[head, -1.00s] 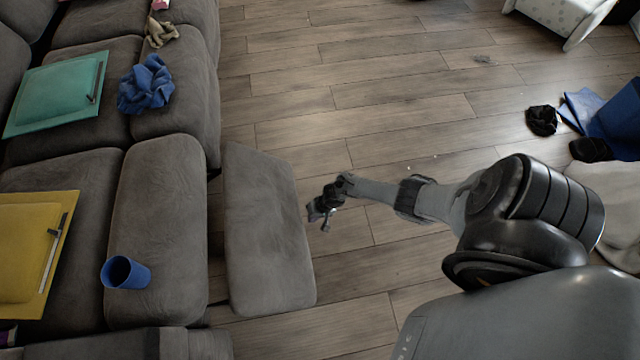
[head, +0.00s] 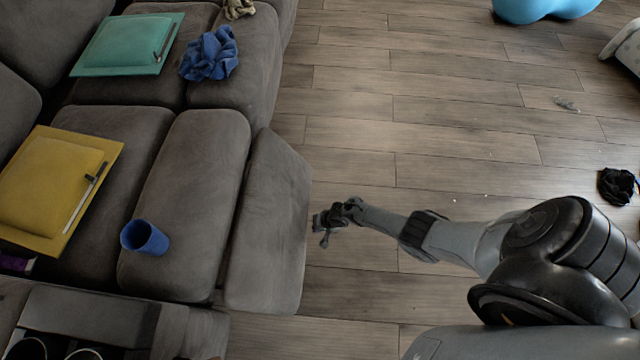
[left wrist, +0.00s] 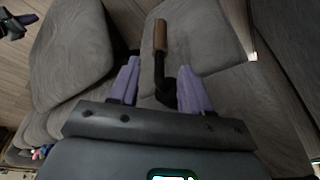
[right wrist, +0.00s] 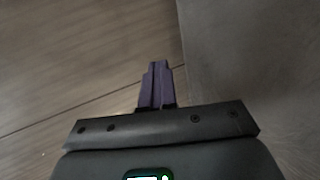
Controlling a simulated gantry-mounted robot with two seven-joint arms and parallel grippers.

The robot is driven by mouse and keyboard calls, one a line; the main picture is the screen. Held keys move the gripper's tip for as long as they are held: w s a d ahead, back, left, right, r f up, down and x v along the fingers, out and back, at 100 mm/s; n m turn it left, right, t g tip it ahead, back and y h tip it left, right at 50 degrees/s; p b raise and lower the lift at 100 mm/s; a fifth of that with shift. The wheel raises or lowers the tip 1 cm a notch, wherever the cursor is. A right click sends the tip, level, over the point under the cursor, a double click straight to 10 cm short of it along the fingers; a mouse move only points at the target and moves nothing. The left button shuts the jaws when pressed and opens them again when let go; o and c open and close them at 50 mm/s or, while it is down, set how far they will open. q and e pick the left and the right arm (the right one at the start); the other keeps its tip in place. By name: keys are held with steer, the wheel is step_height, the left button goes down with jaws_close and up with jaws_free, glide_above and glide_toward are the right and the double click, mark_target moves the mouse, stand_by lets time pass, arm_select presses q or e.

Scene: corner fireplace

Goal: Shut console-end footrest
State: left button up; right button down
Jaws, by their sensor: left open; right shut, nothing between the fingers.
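The console-end footrest (head: 270,225) is a grey padded panel. In the head view it leans at a tilt close against the front of the end seat (head: 190,200), with a narrow dark gap at its lower end. My right gripper (head: 318,222) is beside its outer face; I cannot tell whether they touch. In the right wrist view my right gripper (right wrist: 157,66) is shut and empty, with a grey surface, likely the footrest (right wrist: 250,60), on the right. My left gripper (left wrist: 158,68) is open, its fingers on either side of a dark lever with a brown handle (left wrist: 160,36). The left gripper is outside the head view.
A blue cup (head: 145,238) lies tilted on the end seat. A yellow folder (head: 50,190), teal folder (head: 125,45) and blue cloth (head: 210,55) lie on the sofa. The console (head: 90,318) is at lower left. The floor (head: 450,120) right of the sofa is mostly clear.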

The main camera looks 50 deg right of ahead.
steer(key=shift+w+a+r, duration=0.2)
